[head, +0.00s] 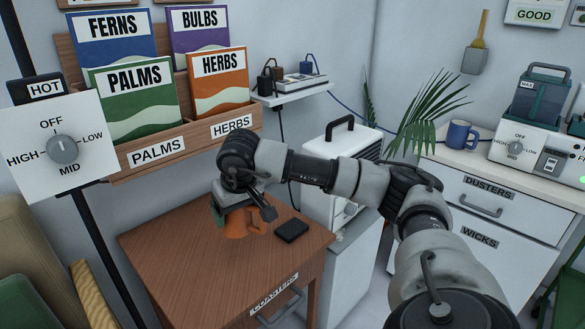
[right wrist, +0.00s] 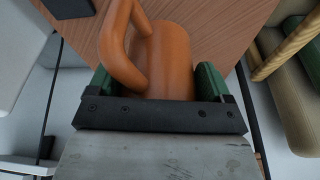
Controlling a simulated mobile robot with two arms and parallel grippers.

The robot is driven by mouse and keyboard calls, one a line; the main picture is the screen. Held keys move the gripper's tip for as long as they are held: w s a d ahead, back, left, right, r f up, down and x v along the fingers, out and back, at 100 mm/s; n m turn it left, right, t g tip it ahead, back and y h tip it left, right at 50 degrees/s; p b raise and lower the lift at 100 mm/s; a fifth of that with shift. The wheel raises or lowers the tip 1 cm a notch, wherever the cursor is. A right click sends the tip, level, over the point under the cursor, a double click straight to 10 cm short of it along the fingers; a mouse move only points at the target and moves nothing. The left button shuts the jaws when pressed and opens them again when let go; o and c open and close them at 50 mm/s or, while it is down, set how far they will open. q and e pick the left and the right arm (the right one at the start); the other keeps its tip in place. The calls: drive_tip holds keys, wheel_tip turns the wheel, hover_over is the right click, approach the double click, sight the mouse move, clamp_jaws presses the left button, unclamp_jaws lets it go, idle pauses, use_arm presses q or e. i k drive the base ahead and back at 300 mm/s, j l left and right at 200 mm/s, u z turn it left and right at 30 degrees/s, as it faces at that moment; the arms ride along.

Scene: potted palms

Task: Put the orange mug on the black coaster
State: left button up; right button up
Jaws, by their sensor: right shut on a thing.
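The orange mug (head: 243,228) is at the right part of the small brown wooden table, left of the black coaster (head: 291,231). My right gripper (head: 238,208) comes down on the mug from above and is shut on it. In the right wrist view, the orange mug (right wrist: 166,62) sits between the green finger pads of my right gripper (right wrist: 155,82), with its handle toward the upper left. The coaster lies flat and bare on the tabletop. I cannot tell whether the mug's base touches the table. My left gripper is not in view.
The wooden table (head: 165,255) has clear room at its left. A seed-packet rack (head: 190,148) hangs behind it. A white appliance with a black handle (head: 340,148) stands behind right. A blue mug (head: 461,135) stands on the far right counter.

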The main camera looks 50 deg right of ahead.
sight(300, 229)
drive_tip(key=k+l+u, duration=0.1)
drive_tip(key=l, duration=0.3)
drive_tip(key=k+l+u, duration=0.1)
drive_tip(key=k+l, duration=0.2)
drive_tip(key=k+l+u, duration=0.1)
drive_tip(key=k+l, duration=0.15)
drive_tip(key=l, duration=0.25)
